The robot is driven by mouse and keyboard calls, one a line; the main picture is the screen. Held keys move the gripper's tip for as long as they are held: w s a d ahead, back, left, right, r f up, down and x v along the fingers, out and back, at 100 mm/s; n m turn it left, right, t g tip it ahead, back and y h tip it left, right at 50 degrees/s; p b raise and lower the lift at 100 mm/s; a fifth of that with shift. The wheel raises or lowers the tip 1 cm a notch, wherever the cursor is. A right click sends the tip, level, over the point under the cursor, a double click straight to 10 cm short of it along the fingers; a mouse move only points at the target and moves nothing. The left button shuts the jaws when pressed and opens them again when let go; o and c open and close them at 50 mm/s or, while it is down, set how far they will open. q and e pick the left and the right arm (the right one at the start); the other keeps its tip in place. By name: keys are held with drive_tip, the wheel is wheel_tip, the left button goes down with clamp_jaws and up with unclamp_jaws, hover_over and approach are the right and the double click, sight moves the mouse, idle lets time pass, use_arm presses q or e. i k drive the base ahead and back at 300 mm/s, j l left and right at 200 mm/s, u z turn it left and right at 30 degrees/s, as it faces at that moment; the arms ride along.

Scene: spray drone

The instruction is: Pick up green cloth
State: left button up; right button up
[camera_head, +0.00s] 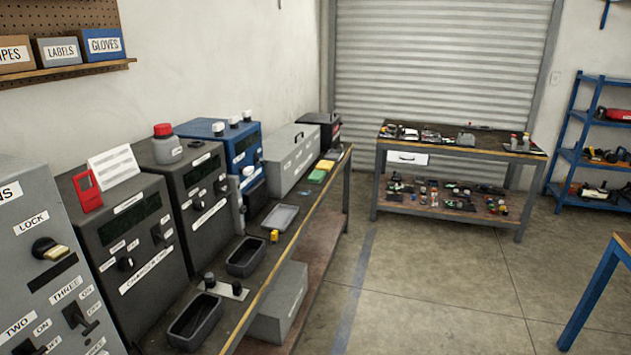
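A small green cloth (317,176) lies flat on the far part of the long workbench (262,290) along the left wall. A yellow item (325,165) lies directly behind it, touching or very close. The cloth sits just right of a long grey box and near the bench's right edge. Nothing covers it from this view. Neither of my grippers shows in the head view.
Grey machines (125,245) and a blue machine (238,145) line the wall side of the bench. Dark trays (195,322) and a small yellow object (274,236) lie along its front. A second table (455,148) and a blue shelf (600,150) stand behind open floor (440,280).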

sight(317, 175)
drive_tip(key=i+l+u, duration=0.2)
drive_tip(key=i+l, duration=0.25)
drive_tip(key=i, duration=0.2)
drive_tip(key=i+l+u, duration=0.2)
drive_tip(key=i+l, duration=0.4)
drive_tip(key=i, duration=0.05)
